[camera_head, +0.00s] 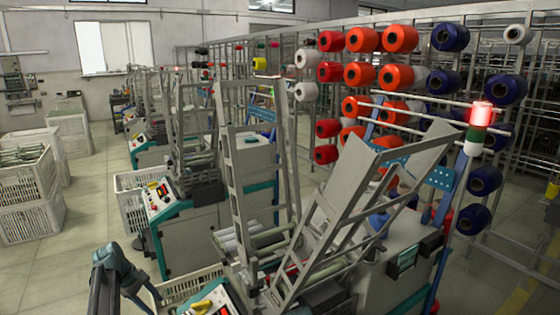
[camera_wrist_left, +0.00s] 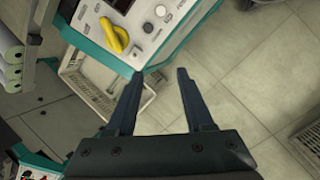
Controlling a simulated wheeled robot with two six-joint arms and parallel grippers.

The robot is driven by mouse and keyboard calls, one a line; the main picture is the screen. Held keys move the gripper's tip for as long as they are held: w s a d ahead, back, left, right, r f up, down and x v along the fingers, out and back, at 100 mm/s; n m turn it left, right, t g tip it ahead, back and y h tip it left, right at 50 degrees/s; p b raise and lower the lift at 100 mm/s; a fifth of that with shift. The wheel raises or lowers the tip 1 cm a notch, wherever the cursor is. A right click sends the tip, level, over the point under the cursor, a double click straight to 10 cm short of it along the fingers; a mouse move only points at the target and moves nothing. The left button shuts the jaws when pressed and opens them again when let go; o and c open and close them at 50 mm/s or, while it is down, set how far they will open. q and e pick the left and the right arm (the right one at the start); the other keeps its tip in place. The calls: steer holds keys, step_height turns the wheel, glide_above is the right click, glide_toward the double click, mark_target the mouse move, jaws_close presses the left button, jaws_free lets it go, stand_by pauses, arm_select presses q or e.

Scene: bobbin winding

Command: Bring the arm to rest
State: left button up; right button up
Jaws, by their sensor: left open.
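My left gripper (camera_wrist_left: 160,75) is open and empty in the left wrist view, its two dark fingers apart above the tiled floor. My left arm (camera_head: 120,268) shows at the lower left of the head view, beside the nearest winding machine. Past the fingertips in the wrist view is that machine's control panel (camera_wrist_left: 152,30) with a yellow handle (camera_wrist_left: 114,34). The fingers appear clear of the panel. My right gripper is in neither view.
A white crate (camera_wrist_left: 84,88) stands on the floor below the panel. The nearest machine's tilted grey frame (camera_head: 345,190) rises at centre right. Coloured yarn cones (camera_head: 400,39) hang on a rack behind. Stacked white crates (camera_head: 30,190) stand at left; the aisle floor (camera_head: 95,215) is clear.

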arm_select(q)
steer(key=s+d+r+m+g+y+p, duration=0.15)
steer(key=s+d+m, duration=0.25)
steer(key=d, duration=0.6)
steer(key=s+d+r+m+p, duration=0.1)
steer(key=s+d+m+p, duration=0.2)
steer(key=d, duration=0.6)
steer(key=s+d+r+m+y+p, duration=0.2)
steer(key=s+d+r+m+y, duration=0.1)
steer(key=s+d+m, duration=0.9)
steer(key=s+d, duration=0.3)
steer(key=s, duration=0.1)
steer(key=shift+s+r+y, duration=0.2)
steer(key=shift+y, duration=0.15)
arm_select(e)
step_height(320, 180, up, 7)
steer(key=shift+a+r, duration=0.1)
